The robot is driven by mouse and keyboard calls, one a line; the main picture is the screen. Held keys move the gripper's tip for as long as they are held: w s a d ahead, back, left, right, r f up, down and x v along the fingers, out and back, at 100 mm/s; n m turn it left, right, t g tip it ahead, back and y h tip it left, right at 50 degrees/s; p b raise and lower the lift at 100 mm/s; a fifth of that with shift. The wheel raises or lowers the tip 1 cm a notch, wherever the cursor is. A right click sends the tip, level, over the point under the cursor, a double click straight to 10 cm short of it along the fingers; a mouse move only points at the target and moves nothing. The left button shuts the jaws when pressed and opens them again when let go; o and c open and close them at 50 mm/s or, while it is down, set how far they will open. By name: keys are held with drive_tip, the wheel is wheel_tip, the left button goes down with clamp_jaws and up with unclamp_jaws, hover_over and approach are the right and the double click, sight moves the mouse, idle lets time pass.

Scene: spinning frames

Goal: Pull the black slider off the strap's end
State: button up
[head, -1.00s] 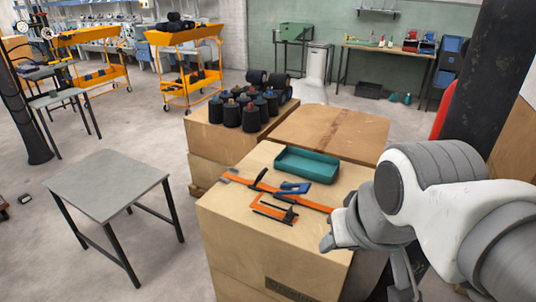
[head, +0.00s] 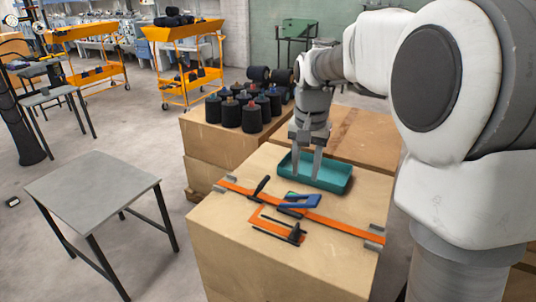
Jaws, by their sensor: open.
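An orange strap (head: 335,224) lies diagonally across the top of the near cardboard box, with grey pieces at both ends. A black slider-like piece (head: 260,188) sits across the strap near its left end; its exact fit around the strap is too small to tell. My gripper (head: 307,178) points down at the teal tray, behind and to the right of the black piece. Its two fingers are apart, with nothing seen between them. It is clear of the strap.
The teal tray (head: 336,181) stands at the back of the box (head: 240,246). A blue clamp-like tool (head: 298,202) lies over the strap's middle. An orange-and-black tool (head: 270,222) lies in front. Black spools (head: 252,117) crowd another box behind left.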

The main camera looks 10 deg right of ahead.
drive_tip(key=m+g+b, duration=0.1)
hover_over(296, 226)
wheel_tip(296, 226, down, 6)
wheel_tip(296, 226, down, 17)
drive_tip(key=b, duration=0.3)
drive_tip(key=shift+f, duration=0.2)
clamp_jaws()
idle(1.2)
